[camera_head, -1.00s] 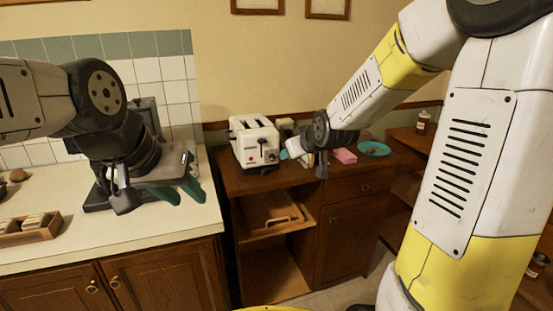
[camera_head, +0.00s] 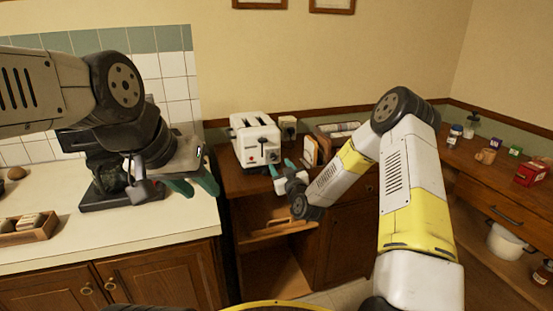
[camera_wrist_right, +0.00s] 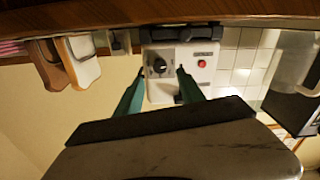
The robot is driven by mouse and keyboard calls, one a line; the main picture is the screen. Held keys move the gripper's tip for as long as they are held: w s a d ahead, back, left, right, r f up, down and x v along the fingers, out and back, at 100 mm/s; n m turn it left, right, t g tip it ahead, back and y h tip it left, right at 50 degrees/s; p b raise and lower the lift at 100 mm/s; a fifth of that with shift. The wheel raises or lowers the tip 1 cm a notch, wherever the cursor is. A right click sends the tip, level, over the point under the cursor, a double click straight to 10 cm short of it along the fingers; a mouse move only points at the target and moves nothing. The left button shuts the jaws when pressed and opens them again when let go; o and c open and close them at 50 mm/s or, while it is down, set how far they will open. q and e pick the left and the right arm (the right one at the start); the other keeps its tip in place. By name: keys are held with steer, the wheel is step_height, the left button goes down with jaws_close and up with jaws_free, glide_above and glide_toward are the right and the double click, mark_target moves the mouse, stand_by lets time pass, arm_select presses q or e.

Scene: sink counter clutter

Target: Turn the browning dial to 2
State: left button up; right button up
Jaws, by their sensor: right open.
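The white toaster (camera_head: 246,150) stands on the brown wooden cabinet, its front panel facing my right arm. In the right wrist view, which is upside down, the panel (camera_wrist_right: 160,92) carries a dark round browning dial (camera_wrist_right: 159,66) and a red button (camera_wrist_right: 202,63). The dial's setting is too small to read. My right gripper (camera_wrist_right: 160,74) is open, its teal fingers pointing at the panel on either side of the dial; contact cannot be told. In the head view, my right gripper (camera_head: 284,170) is just in front of the toaster. My left gripper (camera_head: 195,186) is open and empty over the counter.
A wooden tray (camera_head: 30,229) sits on the left counter (camera_head: 110,242). Jars and boxes, including a red box (camera_head: 531,173), stand on the right-hand counter.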

mark_target(274, 158)
steer(key=x, duration=0.5)
steer(key=shift+w+a, duration=0.2)
steer(key=shift+w, duration=0.1)
jaws_close()
